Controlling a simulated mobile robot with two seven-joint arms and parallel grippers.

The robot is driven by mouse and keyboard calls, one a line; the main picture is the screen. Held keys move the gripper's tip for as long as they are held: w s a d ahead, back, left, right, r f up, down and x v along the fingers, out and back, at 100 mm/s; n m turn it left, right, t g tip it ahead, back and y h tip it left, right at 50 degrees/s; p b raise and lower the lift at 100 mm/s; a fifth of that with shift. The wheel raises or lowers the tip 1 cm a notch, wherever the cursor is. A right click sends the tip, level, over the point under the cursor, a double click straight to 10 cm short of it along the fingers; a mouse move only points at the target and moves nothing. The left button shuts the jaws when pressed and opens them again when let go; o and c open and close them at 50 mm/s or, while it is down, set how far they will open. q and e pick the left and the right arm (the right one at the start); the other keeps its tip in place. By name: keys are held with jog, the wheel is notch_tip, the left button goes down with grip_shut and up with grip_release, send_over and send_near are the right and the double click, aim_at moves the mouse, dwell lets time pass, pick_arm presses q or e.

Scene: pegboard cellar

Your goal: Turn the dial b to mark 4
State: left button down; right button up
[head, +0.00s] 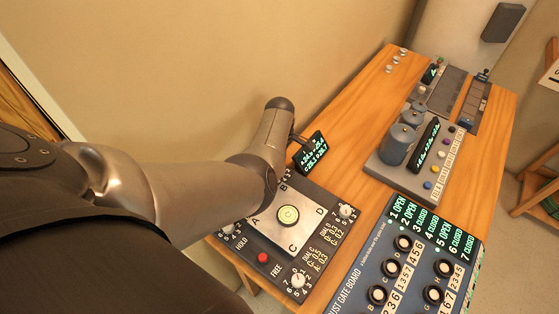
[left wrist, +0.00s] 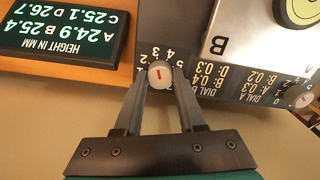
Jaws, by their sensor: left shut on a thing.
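A white round dial (left wrist: 160,74) with a red pointer line sits between the fingertips of my left gripper (left wrist: 161,79) in the left wrist view. Both fingers close on its sides. Small digits are printed around it, partly hidden by the fingers, so I cannot tell its exact mark. The label print nearby names dial A and dial B. In the head view my left arm hides this dial and the fingertips. The dark panel (head: 325,262) carries other white knobs, at its right (head: 346,211) and front (head: 297,280). My right gripper is not in view.
A height display (left wrist: 60,28) stands beside the gripped dial and also shows in the head view (head: 311,152). A silver plate (head: 291,240) lettered A to D lies mid-panel. A red button (head: 263,257), a gate board (head: 413,262) and a grey cylinder unit (head: 395,146) are nearby.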

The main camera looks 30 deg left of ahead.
pick_arm(q)
jog(key=m+p, duration=0.1)
jog(key=m, duration=0.2)
jog(key=shift+r+m, duration=0.1)
jog(key=shift+m, duration=0.3)
jog(key=shift+m+p, duration=0.35)
jog(key=shift+m, duration=1.55)
jog(key=c, duration=0.5)
grip_release()
